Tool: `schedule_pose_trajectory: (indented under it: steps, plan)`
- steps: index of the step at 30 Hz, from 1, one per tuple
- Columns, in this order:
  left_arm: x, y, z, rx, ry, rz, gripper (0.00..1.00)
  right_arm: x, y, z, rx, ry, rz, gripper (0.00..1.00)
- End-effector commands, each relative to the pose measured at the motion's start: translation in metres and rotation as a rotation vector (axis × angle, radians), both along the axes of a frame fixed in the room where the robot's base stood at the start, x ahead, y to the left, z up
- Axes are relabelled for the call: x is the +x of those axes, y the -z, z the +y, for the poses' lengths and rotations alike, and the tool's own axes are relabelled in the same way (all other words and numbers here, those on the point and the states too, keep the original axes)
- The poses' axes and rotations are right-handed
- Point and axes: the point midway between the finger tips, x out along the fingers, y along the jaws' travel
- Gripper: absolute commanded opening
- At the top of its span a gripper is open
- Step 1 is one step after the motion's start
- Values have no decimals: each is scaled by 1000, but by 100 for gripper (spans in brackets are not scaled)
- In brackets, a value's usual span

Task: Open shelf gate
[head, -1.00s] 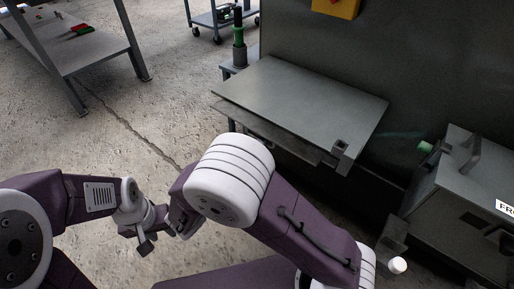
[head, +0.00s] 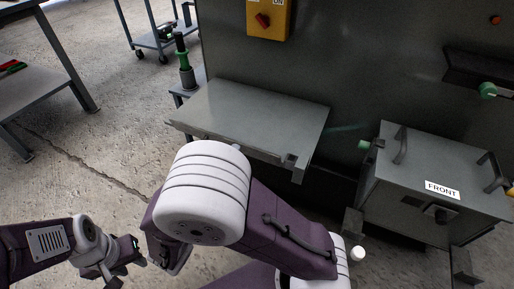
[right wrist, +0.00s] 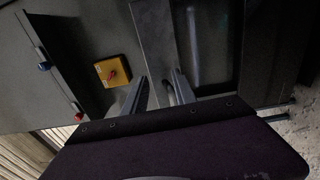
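A flat grey shelf plate (head: 255,112) juts out from the dark grey enclosure wall, with a small block (head: 291,160) at its front right corner. I cannot make out which part is the gate. My left gripper (head: 103,274) is low at the left in the head view, well away from the shelf; its fingers are too small to judge. In the head view my right arm hides this gripper.
A yellow switch box (head: 268,18) with a red knob is on the wall above the shelf. A grey box marked FRONT (head: 410,205), with handles, stands at the right. A green-banded post (head: 183,60) stands behind the shelf's left end. Open floor lies at the left.

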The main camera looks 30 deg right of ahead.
Motion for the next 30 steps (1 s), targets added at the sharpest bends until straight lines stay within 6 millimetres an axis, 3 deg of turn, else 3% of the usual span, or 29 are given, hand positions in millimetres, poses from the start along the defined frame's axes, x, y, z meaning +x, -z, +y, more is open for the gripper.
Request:
schedule_pose_trajectory:
  steps: [6, 9, 15, 27, 29, 30]
  plan:
    - [0, -27, 0, 0, 0, 0, 36, -33, -34, -31, 0, -3, 1, 32]
    - [0, 7, 0, 0, 0, 0, 36, -37, -22, -34, 10, -5, -7, 32]
    - [0, 28, 0, 0, 0, 0, 36, -46, -33, -42, 5, -4, -3, 32]
    - [0, 31, 0, 0, 0, 0, 36, -50, -40, -46, 1, -1, 1, 32]
    - [0, 30, 0, 0, 0, 0, 36, -50, -40, -46, 1, -1, 1, 20]
    - [0, 30, 0, 0, 0, 0, 36, -50, -40, -47, 2, 1, 3, 20]
